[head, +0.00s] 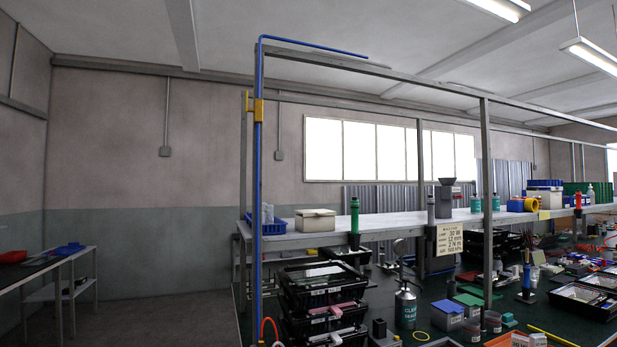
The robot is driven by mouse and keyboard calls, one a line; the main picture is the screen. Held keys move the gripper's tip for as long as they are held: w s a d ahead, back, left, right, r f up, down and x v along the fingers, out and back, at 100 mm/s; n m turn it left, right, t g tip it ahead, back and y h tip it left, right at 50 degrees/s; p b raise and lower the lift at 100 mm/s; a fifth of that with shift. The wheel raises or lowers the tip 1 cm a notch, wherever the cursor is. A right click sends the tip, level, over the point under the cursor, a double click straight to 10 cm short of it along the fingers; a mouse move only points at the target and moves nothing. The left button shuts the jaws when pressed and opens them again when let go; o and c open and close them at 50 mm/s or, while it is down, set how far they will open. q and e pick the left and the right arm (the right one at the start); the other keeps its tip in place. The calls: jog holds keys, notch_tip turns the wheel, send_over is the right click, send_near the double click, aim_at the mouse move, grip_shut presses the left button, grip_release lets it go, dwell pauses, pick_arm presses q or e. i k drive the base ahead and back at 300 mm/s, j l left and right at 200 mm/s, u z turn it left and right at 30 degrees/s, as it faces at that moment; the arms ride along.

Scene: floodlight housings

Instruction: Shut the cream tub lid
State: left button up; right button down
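A cream tub (316,224) stands on the left part of the raised white shelf, right of a blue basket. Its pale lid (316,212) lies over the top; at this size I cannot tell whether it is fully shut or slightly raised. Neither of my grippers is in view.
The blue basket (266,227) and a green-handled tool (354,216) flank the tub. A blue post (258,180) rises at the shelf's left end. Stacked black trays (322,296) and a silver bottle (405,308) stand below on the green bench. Open floor lies to the left.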

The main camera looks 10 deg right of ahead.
aim_at(316, 213)
jog(key=i+j+z, duration=0.1)
jog(key=j, duration=0.2)
jog(key=i+j+z, duration=0.1)
jog(key=j, duration=0.25)
jog(key=i+j+z, duration=0.25)
jog(key=j, duration=0.4)
jog(key=i+j, duration=0.35)
jog(key=i+j+z, duration=0.15)
jog(key=i+j, duration=0.2)
jog(key=j, duration=0.15)
jog(key=i+j, duration=0.35)
jog(key=j+z, duration=0.05)
